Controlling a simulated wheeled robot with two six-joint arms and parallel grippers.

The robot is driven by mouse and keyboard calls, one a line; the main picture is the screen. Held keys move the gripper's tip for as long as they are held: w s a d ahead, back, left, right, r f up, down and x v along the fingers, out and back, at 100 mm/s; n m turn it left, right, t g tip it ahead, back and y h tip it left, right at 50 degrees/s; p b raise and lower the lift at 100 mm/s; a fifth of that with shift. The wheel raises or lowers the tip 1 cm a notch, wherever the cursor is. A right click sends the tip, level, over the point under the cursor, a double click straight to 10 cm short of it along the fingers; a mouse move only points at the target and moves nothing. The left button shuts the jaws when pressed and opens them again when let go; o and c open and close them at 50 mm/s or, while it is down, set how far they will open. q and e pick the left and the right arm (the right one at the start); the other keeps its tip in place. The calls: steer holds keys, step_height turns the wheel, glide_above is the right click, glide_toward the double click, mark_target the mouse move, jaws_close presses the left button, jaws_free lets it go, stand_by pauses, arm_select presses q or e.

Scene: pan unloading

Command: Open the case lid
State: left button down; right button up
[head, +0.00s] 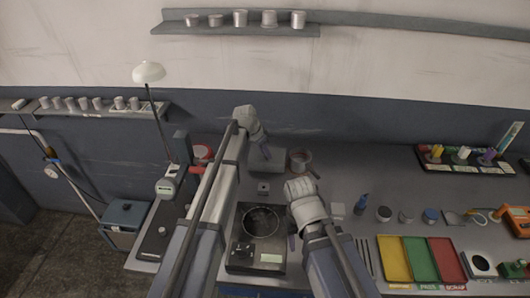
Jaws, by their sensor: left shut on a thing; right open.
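A grey case (278,161) stands at the back of the bench, left of a round reddish pan (300,158). My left gripper (266,153) reaches down over the case and is shut at its top, apparently on the lid. The fingers are small in the picture and partly cover the case, so how far the lid is raised is unclear. My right gripper (292,242) is open, pointing down just right of the black balance-like device, and holds nothing visible.
The black device (242,253) with a round dish (261,222) sits between my arms. Yellow, green and red trays (395,262) lie at right, with small jars (384,214) behind them. A lamp (148,72) rises at left. The bench right of the reddish pan is clear.

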steer(key=shift+r, duration=0.1)
arm_select(q)
steer(key=shift+w+r+g+p, duration=0.6)
steer(key=shift+p, duration=0.25)
arm_select(e)
steer(key=shift+r, duration=0.8)
arm_select(q)
steer(key=shift+w+r+g+p, duration=0.45)
steer(key=shift+w+g+p, duration=0.15)
steer(key=shift+g, duration=0.1)
steer(key=shift+w+r+n+g+p, duration=0.3)
steer(key=shift+w+r+g, duration=0.1)
steer(key=shift+w+g, duration=0.5)
steer(key=shift+w+r+g, duration=0.35)
steer(key=shift+w+g, duration=0.25)
steer(key=shift+g, duration=0.6)
arm_select(e)
steer(key=shift+r, duration=0.8)
arm_select(q)
steer(key=c, duration=0.6)
jaws_free()
steer(key=shift+r, duration=0.2)
arm_select(e)
steer(key=shift+r, duration=0.15)
